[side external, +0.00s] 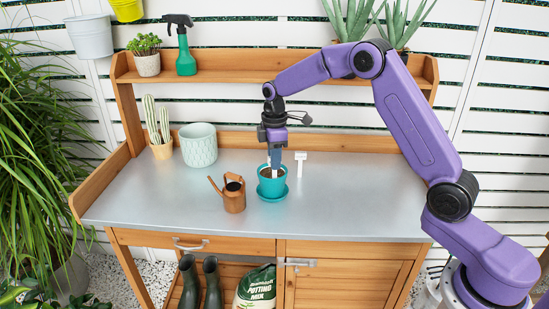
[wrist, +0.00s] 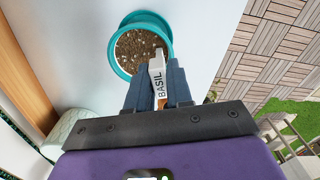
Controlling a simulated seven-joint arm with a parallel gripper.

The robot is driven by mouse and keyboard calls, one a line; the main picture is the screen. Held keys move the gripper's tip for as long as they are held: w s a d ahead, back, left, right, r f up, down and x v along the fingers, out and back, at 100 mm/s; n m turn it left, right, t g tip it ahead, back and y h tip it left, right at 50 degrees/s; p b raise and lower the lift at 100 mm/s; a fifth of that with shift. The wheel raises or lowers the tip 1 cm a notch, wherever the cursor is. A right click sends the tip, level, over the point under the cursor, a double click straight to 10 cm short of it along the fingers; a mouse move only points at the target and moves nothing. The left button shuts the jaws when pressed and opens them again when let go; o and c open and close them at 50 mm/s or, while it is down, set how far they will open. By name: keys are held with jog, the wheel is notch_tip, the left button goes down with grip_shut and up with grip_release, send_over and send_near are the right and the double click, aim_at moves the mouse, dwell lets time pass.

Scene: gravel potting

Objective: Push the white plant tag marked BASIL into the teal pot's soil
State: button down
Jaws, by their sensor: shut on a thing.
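The teal pot (side external: 264,187) stands on the bench, filled with dark speckled soil, which also shows in the wrist view (wrist: 136,48). My gripper (side external: 275,164) is directly above the pot, pointing down. It is shut on the white BASIL tag (wrist: 158,82), with one dark finger on each side of it. The word BASIL is readable in the wrist view. The tag's far end overlaps the near part of the soil there. From the side, the tag shows as a small white strip at the fingertips; I cannot tell whether it touches the soil.
The pot sits in a teal saucer (side external: 272,197). A copper watering can (side external: 234,196) is close on the left, and a white T-shaped stand (side external: 300,162) is close behind on the right. A pale ribbed pot (side external: 198,146) and a cactus (side external: 158,125) stand farther left. The right bench top is clear.

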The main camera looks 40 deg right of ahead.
jog(key=shift+f, duration=0.35)
dwell(0.3)
jog(key=c, duration=0.9)
grip_release()
jog(key=shift+c, duration=0.2)
jog(key=shift+r, duration=3.5)
